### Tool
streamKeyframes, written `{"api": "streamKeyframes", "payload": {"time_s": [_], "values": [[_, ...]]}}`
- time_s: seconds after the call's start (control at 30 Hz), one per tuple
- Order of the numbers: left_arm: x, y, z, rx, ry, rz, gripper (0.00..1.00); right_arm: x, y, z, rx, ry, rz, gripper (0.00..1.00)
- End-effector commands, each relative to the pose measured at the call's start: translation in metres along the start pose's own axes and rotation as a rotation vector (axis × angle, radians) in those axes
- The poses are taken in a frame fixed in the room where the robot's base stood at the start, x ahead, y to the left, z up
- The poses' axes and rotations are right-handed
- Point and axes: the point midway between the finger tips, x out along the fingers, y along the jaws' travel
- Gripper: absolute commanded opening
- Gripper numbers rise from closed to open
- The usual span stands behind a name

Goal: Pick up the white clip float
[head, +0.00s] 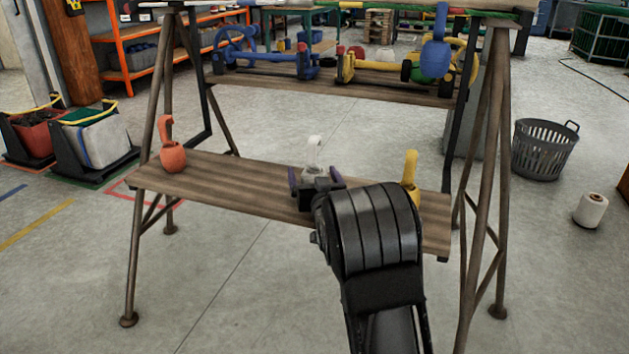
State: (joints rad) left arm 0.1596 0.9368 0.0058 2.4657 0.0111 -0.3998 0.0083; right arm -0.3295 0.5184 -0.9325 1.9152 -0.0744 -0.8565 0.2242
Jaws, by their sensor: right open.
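The white clip float (314,154) stands on the lower wooden shelf, near its middle, with its hooked clip pointing up. Its lower part is partly hidden by my right gripper. My right gripper (315,180) is open, with its two purple-tipped fingers on the left and right of the float's base as seen from here. I cannot tell whether the fingers touch it. My right arm comes in from the bottom and hides part of the shelf. My left gripper is not in view.
On the same shelf (240,185), an orange clip float (172,150) stands at the left and a yellow one (411,172) at the right, close beside my right arm. A blue float (436,58) hangs above. Metal trestle legs (484,180) flank the shelf.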

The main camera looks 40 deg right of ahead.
Motion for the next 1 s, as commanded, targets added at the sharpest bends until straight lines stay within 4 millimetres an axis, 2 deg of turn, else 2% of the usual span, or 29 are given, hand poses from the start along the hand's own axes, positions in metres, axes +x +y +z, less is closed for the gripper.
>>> {"api": "streamKeyframes", "payload": {"time_s": [0.07,0.17,0.9,1.0], "values": [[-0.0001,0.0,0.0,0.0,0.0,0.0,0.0,-0.0001,0.0,0.0,0.0,0.0,0.0,0.89],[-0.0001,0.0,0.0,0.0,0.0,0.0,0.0,-0.0001,0.0,0.0001,0.0,0.0,0.0,0.82],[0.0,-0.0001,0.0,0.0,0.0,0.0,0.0,-0.0001,0.0,0.0002,0.0,0.0,0.0,0.22],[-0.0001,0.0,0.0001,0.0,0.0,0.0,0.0,-0.0001,-0.0001,-0.0002,0.0,0.001,0.0,0.21]]}}
